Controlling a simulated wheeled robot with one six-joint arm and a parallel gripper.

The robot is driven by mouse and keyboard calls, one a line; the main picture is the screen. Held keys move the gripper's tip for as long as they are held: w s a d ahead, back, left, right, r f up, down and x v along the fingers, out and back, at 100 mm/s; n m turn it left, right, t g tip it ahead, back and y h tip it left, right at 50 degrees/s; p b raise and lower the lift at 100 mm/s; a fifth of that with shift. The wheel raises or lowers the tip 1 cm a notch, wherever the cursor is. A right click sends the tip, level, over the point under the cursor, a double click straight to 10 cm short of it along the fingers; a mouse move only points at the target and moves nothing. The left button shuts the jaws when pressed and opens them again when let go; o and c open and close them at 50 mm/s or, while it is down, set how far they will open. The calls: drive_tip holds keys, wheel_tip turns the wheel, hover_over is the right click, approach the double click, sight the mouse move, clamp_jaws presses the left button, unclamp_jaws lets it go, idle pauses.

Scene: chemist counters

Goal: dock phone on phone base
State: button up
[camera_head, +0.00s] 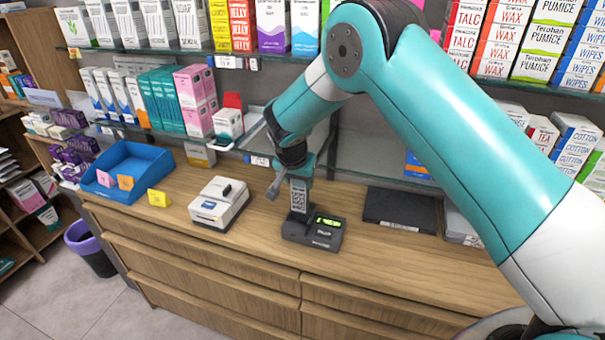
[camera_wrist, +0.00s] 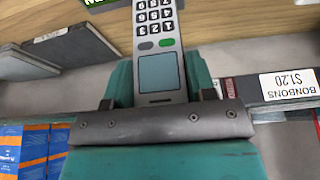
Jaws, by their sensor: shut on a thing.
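The phone (camera_head: 298,196), grey with a keypad and a screen, stands upright in my gripper (camera_head: 297,177). The wrist view shows its screen and keys (camera_wrist: 160,65) between my teal fingers, which are shut on it. The phone base (camera_head: 313,235) is a black unit with a lit green display on the counter. The phone's lower end is at the back left part of the base. I cannot tell whether it is seated in the base or just above it. A corner of the base's green display shows at the top of the wrist view (camera_wrist: 98,3).
On the wooden counter (camera_head: 255,250), a white card machine (camera_head: 218,204) and a blue tray (camera_head: 128,172) stand left of the base. A flat black box (camera_head: 400,209) lies to the right. Glass shelves with boxed goods hang close behind my gripper.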

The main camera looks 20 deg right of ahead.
sight(297, 195)
drive_tip(key=shift+a+f+b, duration=0.1)
drive_tip(key=shift+f+b, duration=1.1)
drive_tip(key=shift+f, duration=1.45)
drive_tip(key=shift+a+b, duration=0.1)
drive_tip(key=shift+b, duration=0.3)
drive_tip(key=shift+f+b, duration=0.45)
drive_tip(key=shift+f, duration=0.05)
drive_tip(key=o, duration=0.7)
drive_tip(key=shift+c, duration=0.2)
drive_tip(key=p+v, duration=0.5)
drive_tip(key=v, duration=0.6)
